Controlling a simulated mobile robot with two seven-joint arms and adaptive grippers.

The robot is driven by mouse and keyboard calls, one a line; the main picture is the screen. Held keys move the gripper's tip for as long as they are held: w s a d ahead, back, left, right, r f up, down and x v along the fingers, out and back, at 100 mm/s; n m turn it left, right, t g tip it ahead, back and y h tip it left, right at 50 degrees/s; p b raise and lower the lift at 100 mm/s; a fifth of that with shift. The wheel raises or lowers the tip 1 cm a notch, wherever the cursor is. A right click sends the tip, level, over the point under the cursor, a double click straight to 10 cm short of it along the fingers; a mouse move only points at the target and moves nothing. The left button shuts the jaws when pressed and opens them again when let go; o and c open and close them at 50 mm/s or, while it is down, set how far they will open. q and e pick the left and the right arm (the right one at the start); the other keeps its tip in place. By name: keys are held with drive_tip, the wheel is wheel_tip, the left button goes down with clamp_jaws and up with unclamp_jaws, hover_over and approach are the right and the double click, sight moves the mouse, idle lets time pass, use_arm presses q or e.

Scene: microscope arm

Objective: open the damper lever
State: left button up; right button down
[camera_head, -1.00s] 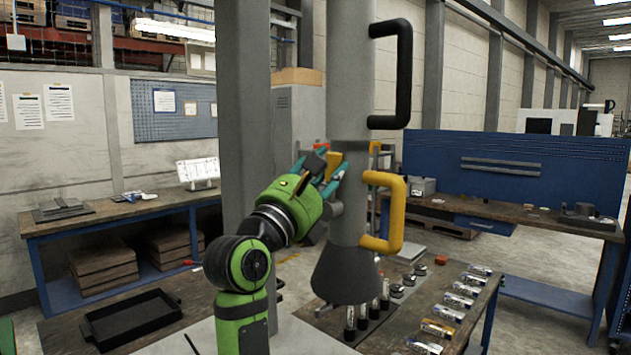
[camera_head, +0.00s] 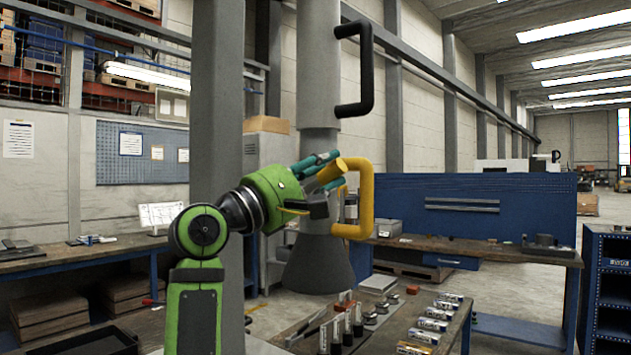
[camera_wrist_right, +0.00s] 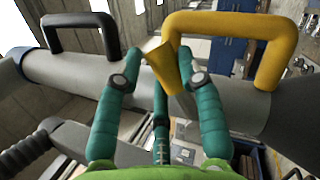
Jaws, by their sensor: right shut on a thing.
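The damper lever (camera_head: 330,171) is a short yellow bar on the side of the grey vertical pipe (camera_head: 318,75). In the head view it slants down to the left from the pipe. My right gripper (camera_head: 322,170) has its teal fingers closed around it from the left. In the right wrist view the yellow lever (camera_wrist_right: 163,70) sits between the fingers (camera_wrist_right: 158,64), its inner part partly covered by them. My left gripper is in no view.
A yellow U-shaped handle (camera_head: 366,198) stands out from the pipe close to the right of the fingers. A black handle (camera_head: 366,70) is above. The pipe ends in a dark flared hood (camera_head: 318,266) over a workbench with small parts (camera_head: 437,325).

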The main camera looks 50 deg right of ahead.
drive_tip(key=shift+s+f+m+g+y+b, duration=0.2)
drive_tip(key=shift+f+m+g+y, duration=0.3)
drive_tip(key=shift+m, duration=0.7)
drive_tip(key=shift+s+f+m+g+y+b, duration=0.3)
drive_tip(key=shift+f+m, duration=0.3)
drive_tip(key=shift+m, duration=0.6)
drive_tip(key=shift+s+f+m+g+y+b, duration=0.15)
drive_tip(key=shift+f+m+g+y, duration=0.35)
drive_tip(key=shift+m, duration=0.7)
drive_tip(key=shift+f, duration=0.1)
drive_tip(key=c, duration=0.8)
unclamp_jaws()
drive_tip(key=shift+d, duration=0.1)
drive_tip(key=shift+o, duration=0.2)
drive_tip(key=shift+w, duration=0.1)
drive_tip(key=v, duration=1.2)
